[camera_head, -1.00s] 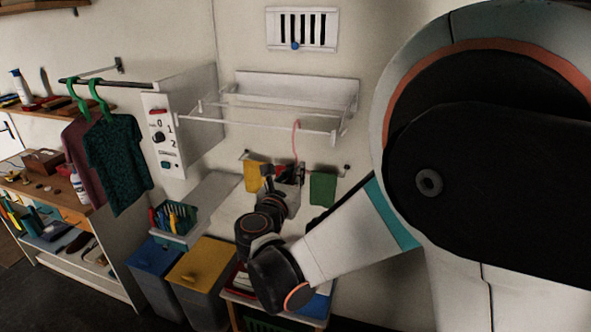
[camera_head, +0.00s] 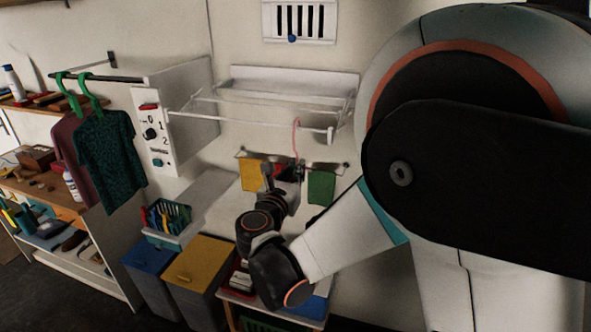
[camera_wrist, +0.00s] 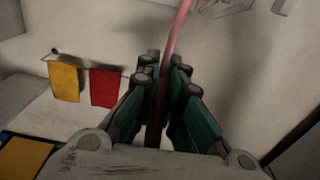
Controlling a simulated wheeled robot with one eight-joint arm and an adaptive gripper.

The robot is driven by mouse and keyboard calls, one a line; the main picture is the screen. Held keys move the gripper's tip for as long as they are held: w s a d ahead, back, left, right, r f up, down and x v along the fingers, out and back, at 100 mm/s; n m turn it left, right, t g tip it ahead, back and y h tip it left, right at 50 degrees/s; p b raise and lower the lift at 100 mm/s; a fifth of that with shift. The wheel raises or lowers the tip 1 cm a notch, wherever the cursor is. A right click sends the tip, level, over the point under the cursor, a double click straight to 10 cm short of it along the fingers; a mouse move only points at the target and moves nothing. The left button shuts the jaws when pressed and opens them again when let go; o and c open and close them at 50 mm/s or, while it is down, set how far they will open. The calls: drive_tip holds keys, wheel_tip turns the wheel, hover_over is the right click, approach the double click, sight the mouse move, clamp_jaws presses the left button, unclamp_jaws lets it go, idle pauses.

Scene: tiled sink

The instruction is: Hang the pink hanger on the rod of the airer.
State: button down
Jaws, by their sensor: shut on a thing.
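The pink hanger (camera_head: 296,140) stands upright, with its curved hook at the top in front of the airer's front rod (camera_head: 250,121). I cannot tell whether the hook is over the rod or only in front of it. The white airer (camera_head: 295,76) is fixed to the wall. My gripper (camera_head: 288,178) is below the front rod and shut on the hanger. In the wrist view my gripper's fingers (camera_wrist: 166,78) close around the pink hanger (camera_wrist: 180,28), which runs up out of the picture. The hanger's lower part is mostly hidden by the gripper.
Behind my gripper a wall rail holds a yellow cloth (camera_head: 251,176), a green cloth (camera_head: 321,187) and a red cloth (camera_wrist: 105,88). A white control box (camera_head: 165,125) stands left of the airer. Shirts (camera_head: 110,150) hang farther left. Bins (camera_head: 197,275) stand below.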

drive_tip(key=shift+w+d+f, duration=0.15)
drive_tip(key=shift+w+f, duration=0.15)
drive_tip(key=shift+f, duration=0.2)
drive_tip(key=shift+s+r, duration=0.1)
drive_tip(key=shift+s, duration=0.05)
drive_tip(key=c, duration=1.7)
unclamp_jaws()
drive_tip(key=shift+o, duration=0.2)
